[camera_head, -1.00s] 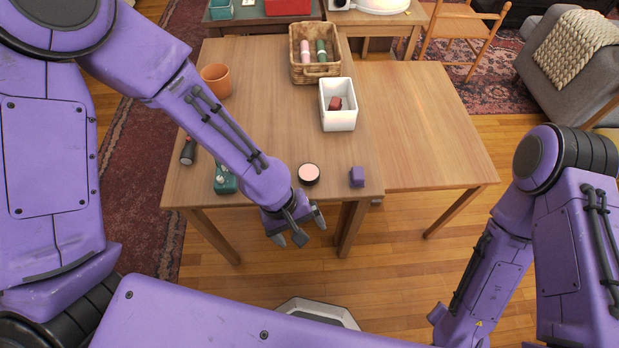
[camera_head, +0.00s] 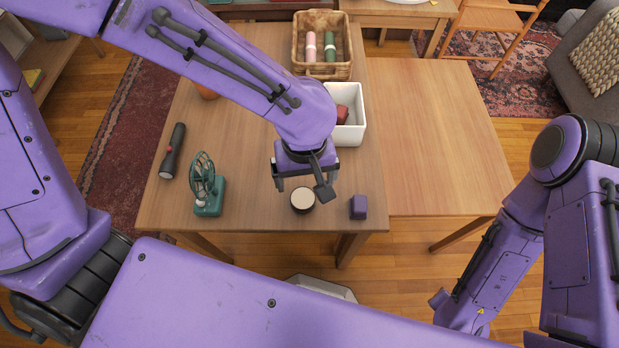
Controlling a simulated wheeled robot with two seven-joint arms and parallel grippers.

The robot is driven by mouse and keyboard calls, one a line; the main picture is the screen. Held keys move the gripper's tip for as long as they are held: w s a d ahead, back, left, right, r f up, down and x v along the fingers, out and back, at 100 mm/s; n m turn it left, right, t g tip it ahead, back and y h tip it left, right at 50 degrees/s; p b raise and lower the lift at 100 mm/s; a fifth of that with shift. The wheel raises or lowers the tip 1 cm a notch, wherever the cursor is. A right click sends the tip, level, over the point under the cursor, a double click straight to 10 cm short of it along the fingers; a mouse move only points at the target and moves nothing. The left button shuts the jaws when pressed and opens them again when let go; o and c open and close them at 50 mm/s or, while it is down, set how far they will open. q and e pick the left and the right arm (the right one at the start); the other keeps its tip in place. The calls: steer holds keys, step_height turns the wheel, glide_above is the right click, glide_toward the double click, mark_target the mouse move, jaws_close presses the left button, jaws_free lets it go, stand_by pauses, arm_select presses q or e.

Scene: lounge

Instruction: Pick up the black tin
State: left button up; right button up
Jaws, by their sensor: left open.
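The black tin (camera_head: 302,201) is small and round with a pale top. It stands on the wooden table near the front edge. My left gripper (camera_head: 304,180) is open and empty, pointing down just behind and above the tin. One finger shows to the left of the tin and the other to its right. I cannot tell how high the fingertips are above the tin. My right arm shows at the right, but its gripper is not in view.
A purple block (camera_head: 358,207) stands right of the tin. A green fan (camera_head: 207,190) and black flashlight (camera_head: 173,152) are left. A white bin (camera_head: 352,130) with a red item and a wicker basket (camera_head: 322,72) stand behind. The table's right part (camera_head: 440,150) is clear.

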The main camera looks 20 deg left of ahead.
arm_select(q)
steer(key=b, duration=0.1)
glide_above(303, 198)
steer(key=f, duration=0.5)
steer(key=shift+s+d+f, duration=0.1)
steer(key=shift+s+d, duration=0.2)
steer(key=shift+d, duration=0.05)
steer(key=f, duration=0.1)
steer(key=f+b, duration=0.1)
steer(key=f, duration=0.3)
steer(key=shift+w+a+f, duration=0.1)
steer(key=shift+w+a, duration=0.2)
steer(key=shift+a, duration=0.1)
steer(key=shift+c, duration=0.2)
steer(key=c, duration=1.2)
